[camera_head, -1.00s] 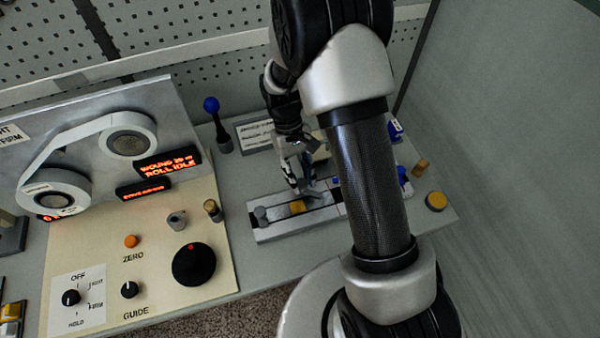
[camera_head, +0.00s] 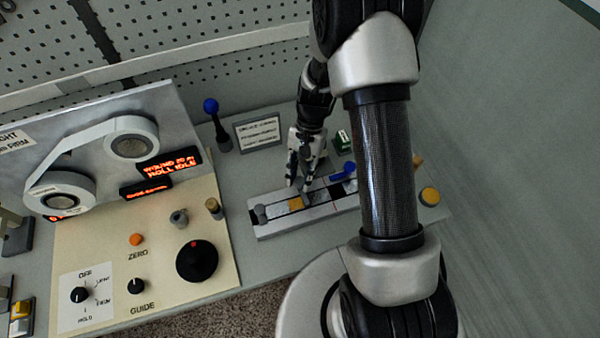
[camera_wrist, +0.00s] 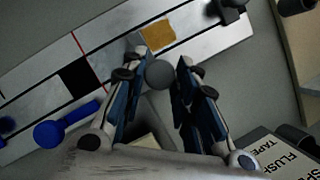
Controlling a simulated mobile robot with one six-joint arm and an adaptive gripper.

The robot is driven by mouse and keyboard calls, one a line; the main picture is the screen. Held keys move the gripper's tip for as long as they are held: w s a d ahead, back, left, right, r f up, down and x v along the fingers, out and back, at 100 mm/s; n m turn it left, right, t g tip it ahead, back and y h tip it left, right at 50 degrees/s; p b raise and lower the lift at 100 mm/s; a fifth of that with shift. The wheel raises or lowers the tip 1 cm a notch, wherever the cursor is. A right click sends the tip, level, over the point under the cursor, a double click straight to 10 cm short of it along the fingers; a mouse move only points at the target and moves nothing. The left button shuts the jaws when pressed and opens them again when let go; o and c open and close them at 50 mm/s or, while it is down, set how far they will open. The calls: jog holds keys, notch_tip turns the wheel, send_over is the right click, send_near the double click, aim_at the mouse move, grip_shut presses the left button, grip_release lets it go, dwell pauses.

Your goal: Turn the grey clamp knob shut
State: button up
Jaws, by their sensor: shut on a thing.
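The grey clamp knob (camera_wrist: 160,74) is round and sits between my fingertips in the wrist view. My gripper (camera_wrist: 168,72) is shut on it, with one finger on each side. In the head view my gripper (camera_head: 303,184) points down at the metal tape block (camera_head: 275,229), and the fingers mostly hide the knob. The block carries a yellow tape piece (camera_head: 296,203), which also shows in the wrist view (camera_wrist: 157,45) just beyond the knob.
A blue knob (camera_wrist: 50,133) lies along the block to the left in the wrist view. A grey post (camera_head: 260,214) stands at the block's left end. A blue-topped lever (camera_head: 211,106) and a sign (camera_head: 258,134) stand behind. My forearm hides part of the block's right side.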

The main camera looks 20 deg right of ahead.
jog(key=shift+m+t, duration=0.3)
jog(key=shift+m, duration=0.3)
jog(key=o, duration=1)
jog(key=shift+v, duration=6)
jog(key=shift+d, duration=0.15)
